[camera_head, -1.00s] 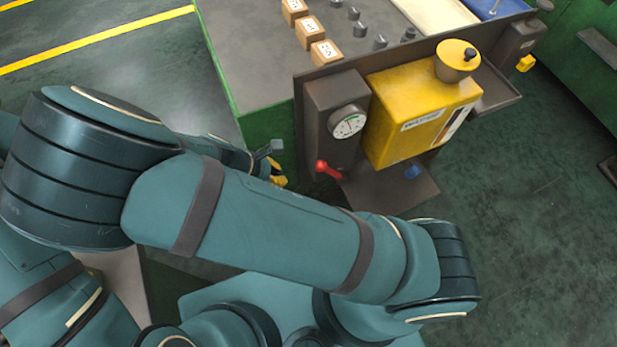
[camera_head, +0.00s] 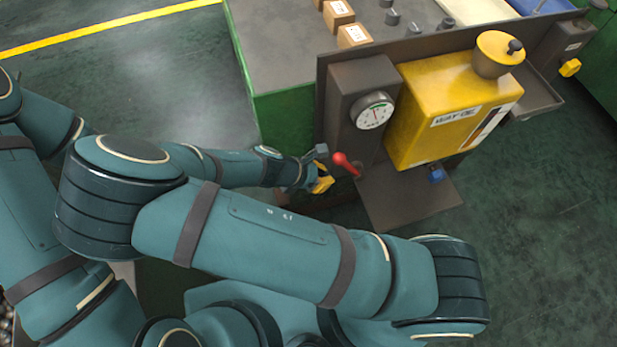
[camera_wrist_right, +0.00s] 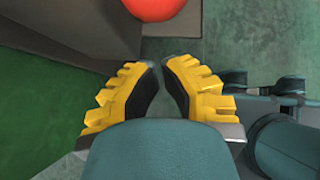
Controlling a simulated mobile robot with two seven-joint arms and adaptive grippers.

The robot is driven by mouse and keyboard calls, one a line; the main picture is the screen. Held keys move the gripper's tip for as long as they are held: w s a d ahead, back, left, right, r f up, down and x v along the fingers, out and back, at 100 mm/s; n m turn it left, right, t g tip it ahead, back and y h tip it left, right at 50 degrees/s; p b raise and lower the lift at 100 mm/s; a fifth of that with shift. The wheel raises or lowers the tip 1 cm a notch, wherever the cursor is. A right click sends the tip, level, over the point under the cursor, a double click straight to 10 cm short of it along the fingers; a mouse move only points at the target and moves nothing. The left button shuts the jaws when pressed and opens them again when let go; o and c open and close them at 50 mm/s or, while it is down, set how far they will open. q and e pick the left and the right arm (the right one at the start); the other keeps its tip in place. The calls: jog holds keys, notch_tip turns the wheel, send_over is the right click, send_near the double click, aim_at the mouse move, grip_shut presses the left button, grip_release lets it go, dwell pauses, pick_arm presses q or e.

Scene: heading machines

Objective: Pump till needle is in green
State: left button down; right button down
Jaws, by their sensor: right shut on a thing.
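A red-knobbed lever (camera_head: 345,164) sticks out low on the dark panel, below a round white gauge (camera_head: 374,111). The gauge has small coloured marks; its needle is too small to read surely. My right gripper (camera_head: 322,180), with yellow fingers, is just left of and below the red knob. In the right wrist view, its fingertips (camera_wrist_right: 160,65) are drawn close together, and the red knob (camera_wrist_right: 156,7) is beyond them at the top edge. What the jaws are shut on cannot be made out. My left gripper is out of view.
A yellow box (camera_head: 435,85) with a round cap stands right of the gauge, above a dark base plate (camera_head: 410,203). Wooden blocks (camera_head: 354,36) and grey knobs sit on the machine top. My arm fills the foreground. Floor is clear at right.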

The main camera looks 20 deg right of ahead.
aim_at(349, 167)
jog(key=shift+w+d+r, duration=0.2)
jog(key=shift+d+r, duration=0.2)
jog(key=shift+d, duration=0.2)
jog(key=shift+w+d+r, duration=0.15)
jog(key=shift+d+r, duration=0.25)
jog(key=shift+d, duration=0.2)
jog(key=shift+d+r+p, duration=0.55)
jog(key=shift+p, duration=0.4)
